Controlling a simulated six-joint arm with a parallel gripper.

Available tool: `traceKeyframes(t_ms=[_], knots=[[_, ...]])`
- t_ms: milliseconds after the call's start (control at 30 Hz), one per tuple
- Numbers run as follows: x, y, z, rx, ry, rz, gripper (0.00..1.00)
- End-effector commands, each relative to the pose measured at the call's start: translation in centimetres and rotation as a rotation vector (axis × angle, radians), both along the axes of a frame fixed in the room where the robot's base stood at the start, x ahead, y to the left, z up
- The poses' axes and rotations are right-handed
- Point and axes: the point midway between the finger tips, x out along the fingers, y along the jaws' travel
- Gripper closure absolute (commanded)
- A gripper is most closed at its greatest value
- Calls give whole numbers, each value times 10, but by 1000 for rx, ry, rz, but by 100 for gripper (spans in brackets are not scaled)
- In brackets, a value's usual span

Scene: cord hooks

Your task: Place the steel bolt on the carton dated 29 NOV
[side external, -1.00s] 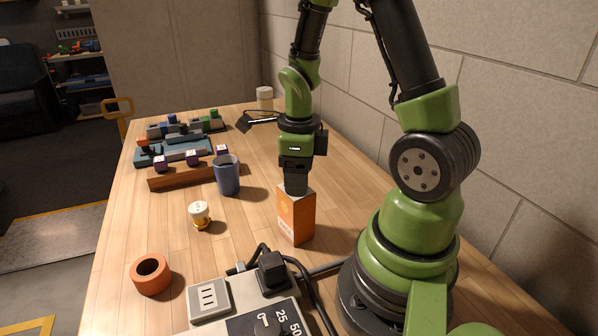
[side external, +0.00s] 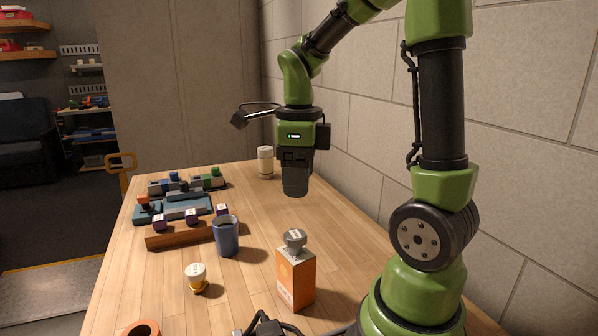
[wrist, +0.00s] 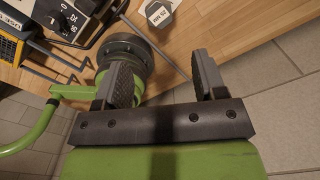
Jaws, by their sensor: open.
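The steel bolt (side external: 294,238), small and grey, rests on top of the orange carton (side external: 297,282) with a pale upper edge. The carton stands upright on the table; I cannot read a date on it in the side view.
A blue mug (side external: 227,238) and a small white-topped yellow item (side external: 197,278) stand left of the carton. An orange ring (side external: 142,328) lies front left. A wooden rail (side external: 180,237) with blocks lies farther back. A white jar (side external: 265,163) stands at the back by the wall.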

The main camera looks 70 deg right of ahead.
Motion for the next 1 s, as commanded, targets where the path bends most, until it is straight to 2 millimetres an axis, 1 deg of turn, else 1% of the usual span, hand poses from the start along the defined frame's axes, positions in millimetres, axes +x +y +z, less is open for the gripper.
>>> traceKeyframes(t_ms=[67, 133, 167, 233, 267, 300, 367, 400, 467, 500, 600, 700, 800, 833, 900, 1000], knots=[[0, 2, 5, -3, -10, 30, 36], [-1, 8, 10, -7, -34, 122, 36], [-1, 12, 13, -12, -51, 186, 36], [-3, 24, 21, -30, -103, 387, 36], [-4, 30, 25, -43, -130, 494, 36], [-7, 39, 31, -65, -169, 650, 36], [-11, 53, 39, -111, -228, 902, 36], [-15, 62, 43, -148, -266, 1070, 36], [-21, 74, 50, -213, -319, 1319, 36], [-26, 82, 53, -264, -351, 1479, 36], [-37, 99, 60, -403, -414, 1839, 36], [-46, 110, 64, -538, -451, 2115, 36], [-53, 117, 66, -644, -468, 2294, 36], [-54, 119, 67, -667, -470, 2330, 36], [-56, 120, 67, -703, -472, 2386, 36], [-57, 121, 67, -720, -471, 2414, 36]])
